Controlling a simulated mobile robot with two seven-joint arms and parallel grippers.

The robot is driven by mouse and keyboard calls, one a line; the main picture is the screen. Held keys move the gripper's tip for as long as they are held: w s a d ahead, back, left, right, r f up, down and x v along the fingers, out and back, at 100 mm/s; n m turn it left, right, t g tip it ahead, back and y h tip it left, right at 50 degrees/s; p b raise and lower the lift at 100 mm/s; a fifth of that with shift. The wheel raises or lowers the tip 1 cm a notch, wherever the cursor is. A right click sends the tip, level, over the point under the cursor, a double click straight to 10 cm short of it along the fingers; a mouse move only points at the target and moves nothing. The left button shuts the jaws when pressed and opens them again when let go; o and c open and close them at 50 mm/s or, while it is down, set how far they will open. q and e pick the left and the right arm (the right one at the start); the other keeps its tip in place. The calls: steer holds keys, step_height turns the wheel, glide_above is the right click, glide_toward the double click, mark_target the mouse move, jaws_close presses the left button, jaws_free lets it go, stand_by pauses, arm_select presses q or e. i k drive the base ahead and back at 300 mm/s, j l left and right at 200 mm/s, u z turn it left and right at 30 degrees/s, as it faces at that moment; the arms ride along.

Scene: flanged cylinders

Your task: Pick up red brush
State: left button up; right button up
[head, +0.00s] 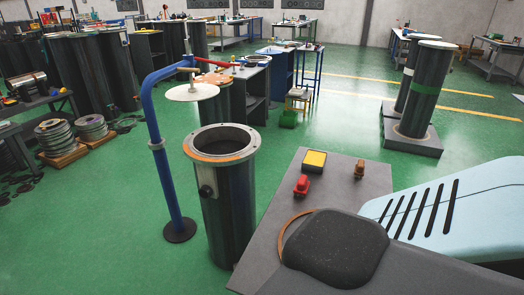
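A small red object with a dark base, which looks like the red brush (301,185), sits on the grey tabletop (258,248) just right of the middle of the head view. It is too small to make out bristles. Neither my left nor my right gripper is in view. Nothing is seen touching the red brush.
A yellow-topped box (315,160) and a small brown object (359,168) stand beyond the brush on the same table. An open flanged cylinder (226,200) stands against the table's left side, beside a blue post (160,160). Green floor is clear behind the table.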

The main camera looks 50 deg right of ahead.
mark_target(301, 188)
steer(key=i+j+z, duration=0.1)
steer(key=i, duration=0.55)
steer(key=i+j, duration=0.2)
steer(key=i, duration=0.45)
steer(key=i+z, duration=0.25)
steer(key=z, duration=0.2)
steer(key=i+z, duration=0.2)
steer(key=z, duration=0.25)
steer(key=i+j+z, duration=0.2)
steer(key=z, duration=0.25)
steer(key=i+j+z, duration=0.1)
steer(key=z, duration=0.35)
steer(key=i+j+z, duration=0.15)
steer(key=z, duration=0.25)
steer(key=i+j+z, duration=0.15)
steer(key=z, duration=0.3)
steer(key=i+j+z, duration=0.15)
steer(key=z, duration=0.15)
steer(key=i+j+z, duration=0.1)
steer(key=j+z, duration=0.5)
steer(key=i+j, duration=0.05)
